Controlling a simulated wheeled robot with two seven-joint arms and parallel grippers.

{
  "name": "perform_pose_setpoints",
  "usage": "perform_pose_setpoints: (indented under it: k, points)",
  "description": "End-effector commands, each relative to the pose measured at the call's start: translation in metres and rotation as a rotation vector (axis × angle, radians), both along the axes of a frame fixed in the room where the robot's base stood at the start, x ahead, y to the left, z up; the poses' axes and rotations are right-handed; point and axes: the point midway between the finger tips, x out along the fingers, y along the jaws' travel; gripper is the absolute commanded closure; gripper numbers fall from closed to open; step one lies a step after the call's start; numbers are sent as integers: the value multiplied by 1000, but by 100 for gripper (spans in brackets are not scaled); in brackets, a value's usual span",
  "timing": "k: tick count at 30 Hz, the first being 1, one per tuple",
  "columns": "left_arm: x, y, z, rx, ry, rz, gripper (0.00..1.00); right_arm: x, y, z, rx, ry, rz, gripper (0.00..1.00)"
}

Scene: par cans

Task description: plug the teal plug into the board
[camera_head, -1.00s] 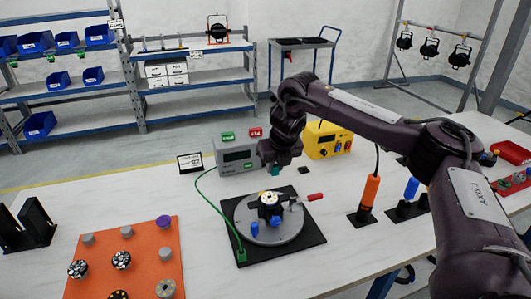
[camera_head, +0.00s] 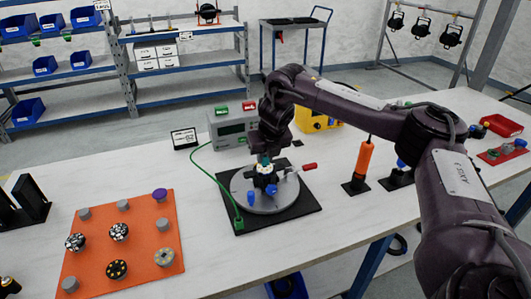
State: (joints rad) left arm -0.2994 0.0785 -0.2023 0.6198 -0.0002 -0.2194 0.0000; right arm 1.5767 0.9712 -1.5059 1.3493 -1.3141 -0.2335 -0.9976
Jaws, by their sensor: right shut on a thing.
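My right gripper (camera_head: 264,153) is shut on the teal plug (camera_head: 264,159), of which only a small part shows below the fingers. The plug is directly above the pale round part, seemingly the board (camera_head: 264,169), held in the middle of the grey turntable (camera_head: 249,199). The plug seems to touch or nearly touch it; I cannot tell whether it is inserted. The turntable has blue knobs (camera_head: 271,189) and a red-handled clamp (camera_head: 308,167), and sits on a black base plate (camera_head: 237,226). My left gripper is not seen.
A green cable (camera_head: 205,183) runs from a grey meter box (camera_head: 231,128) to the base plate. An orange mat (camera_head: 95,265) with several round parts lies left. An orange screwdriver (camera_head: 363,160) stands to the right. A yellow box (camera_head: 317,122) is behind. The table front is clear.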

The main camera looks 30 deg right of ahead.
Motion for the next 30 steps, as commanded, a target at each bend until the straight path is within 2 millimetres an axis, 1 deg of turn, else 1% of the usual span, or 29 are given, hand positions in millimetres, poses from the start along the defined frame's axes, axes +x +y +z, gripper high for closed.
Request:
perform_pose_setpoints:
  k: [1,6,16,30]
  points:
    - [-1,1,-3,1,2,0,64,0,0,-5,0,0,0,100]
    - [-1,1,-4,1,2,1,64,0,0,-9,1,-1,0,100]
    - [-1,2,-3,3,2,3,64,0,0,-9,0,-1,0,100]
    - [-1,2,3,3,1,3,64,0,0,-8,0,-1,0,100]
